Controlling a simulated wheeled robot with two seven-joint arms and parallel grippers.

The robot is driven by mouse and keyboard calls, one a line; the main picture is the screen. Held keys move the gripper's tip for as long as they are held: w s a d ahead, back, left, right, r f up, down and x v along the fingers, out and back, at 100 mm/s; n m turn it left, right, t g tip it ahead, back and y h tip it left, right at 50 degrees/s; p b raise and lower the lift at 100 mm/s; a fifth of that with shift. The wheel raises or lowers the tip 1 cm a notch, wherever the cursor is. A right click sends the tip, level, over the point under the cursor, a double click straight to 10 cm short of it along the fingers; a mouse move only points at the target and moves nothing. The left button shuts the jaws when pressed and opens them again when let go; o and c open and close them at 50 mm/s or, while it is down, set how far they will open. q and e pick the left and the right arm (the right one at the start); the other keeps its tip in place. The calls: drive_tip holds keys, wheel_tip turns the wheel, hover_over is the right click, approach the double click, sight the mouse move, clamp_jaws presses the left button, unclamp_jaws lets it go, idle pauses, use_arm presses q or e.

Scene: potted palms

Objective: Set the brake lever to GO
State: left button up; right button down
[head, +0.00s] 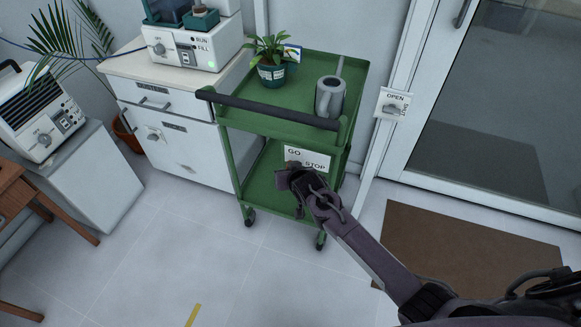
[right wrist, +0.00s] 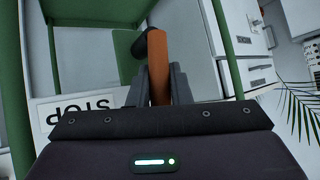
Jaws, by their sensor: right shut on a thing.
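The green cart (head: 268,110) stands in the middle of the head view. A white GO/STOP label (head: 312,160) is on its front, with GO at the upper left and STOP at the lower right. My right gripper (head: 290,178) is at the label's left end, just below the word GO. In the right wrist view, the orange-brown brake lever (right wrist: 160,62) stands between the two grey fingers of my right gripper (right wrist: 161,82), which is shut on it. The label (right wrist: 85,108) shows upside down there, with STOP readable. The lever's base is hidden. My left gripper is out of view.
The cart carries a potted plant (head: 272,68) and a grey watering can (head: 329,97). A white cabinet (head: 180,145) stands to its left. A glass door (head: 490,110) and a brown mat (head: 465,250) are at right. Floor in front is clear.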

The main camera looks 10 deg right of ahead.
drive_tip(key=shift+w+a+r+g+p, duration=0.15)
drive_tip(key=shift+a+g+p, duration=0.1)
drive_tip(key=shift+g+p, duration=0.15)
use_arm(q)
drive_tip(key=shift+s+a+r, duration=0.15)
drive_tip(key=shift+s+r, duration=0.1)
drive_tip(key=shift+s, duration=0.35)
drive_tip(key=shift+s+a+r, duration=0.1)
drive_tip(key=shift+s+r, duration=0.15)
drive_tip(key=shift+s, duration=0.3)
use_arm(e)
drive_tip(key=shift+a+n+h, duration=0.15)
drive_tip(key=shift+n+h, duration=0.25)
drive_tip(key=shift+h, duration=0.1)
use_arm(q)
drive_tip(key=shift+p, duration=0.3)
use_arm(e)
drive_tip(key=shift+g, duration=0.3)
drive_tip(key=c, duration=1.3)
unclamp_jaws()
drive_tip(key=shift+w, duration=0.1)
use_arm(q)
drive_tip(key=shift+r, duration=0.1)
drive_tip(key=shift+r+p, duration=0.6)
drive_tip(key=shift+p, duration=0.05)
use_arm(e)
drive_tip(key=v, duration=0.7)
drive_tip(key=shift+s+r, duration=0.15)
drive_tip(key=shift+s, duration=0.2)
